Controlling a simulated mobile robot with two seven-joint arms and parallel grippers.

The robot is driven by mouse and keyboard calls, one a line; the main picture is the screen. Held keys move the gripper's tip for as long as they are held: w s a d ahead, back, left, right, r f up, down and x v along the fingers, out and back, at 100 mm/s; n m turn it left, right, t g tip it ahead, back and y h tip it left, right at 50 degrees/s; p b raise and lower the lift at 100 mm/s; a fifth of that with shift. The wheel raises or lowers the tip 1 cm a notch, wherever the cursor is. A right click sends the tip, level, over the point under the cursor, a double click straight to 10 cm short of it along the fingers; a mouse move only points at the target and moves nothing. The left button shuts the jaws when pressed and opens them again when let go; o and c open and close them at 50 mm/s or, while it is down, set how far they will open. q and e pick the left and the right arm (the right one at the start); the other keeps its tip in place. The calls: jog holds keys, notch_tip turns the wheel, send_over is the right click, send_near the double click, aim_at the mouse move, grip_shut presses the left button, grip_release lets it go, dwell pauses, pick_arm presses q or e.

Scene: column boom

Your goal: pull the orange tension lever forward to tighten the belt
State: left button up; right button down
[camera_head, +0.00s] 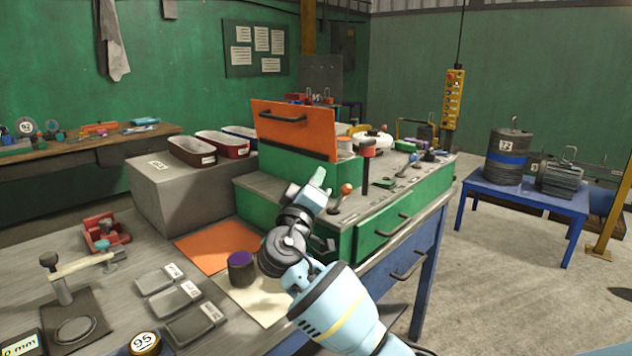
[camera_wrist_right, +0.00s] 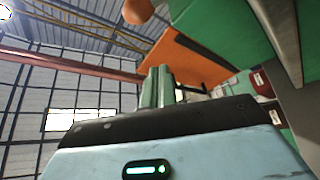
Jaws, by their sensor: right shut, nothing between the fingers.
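A short lever with an orange ball knob (camera_head: 346,189) stands on the top of the green console (camera_head: 376,240), near its left end. An orange ball, apparently this knob, shows at the top edge of the right wrist view (camera_wrist_right: 138,11). My right gripper (camera_head: 319,178) is shut and empty, just left of the knob in the head view, with a small visible gap. Its fingers also show pressed together in the right wrist view (camera_wrist_right: 158,86), below the ball. The belt cannot be made out. My left gripper is not in view.
An upright orange panel (camera_head: 293,130) with a black handle is behind my gripper. A dark purple-topped cylinder (camera_head: 241,270) stands on the bench beside my right arm.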

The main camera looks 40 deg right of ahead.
jog(key=b+v, duration=0.1)
jog(key=v, duration=0.7)
jog(key=shift+s, duration=0.35)
jog(key=shift+d+f, duration=0.1)
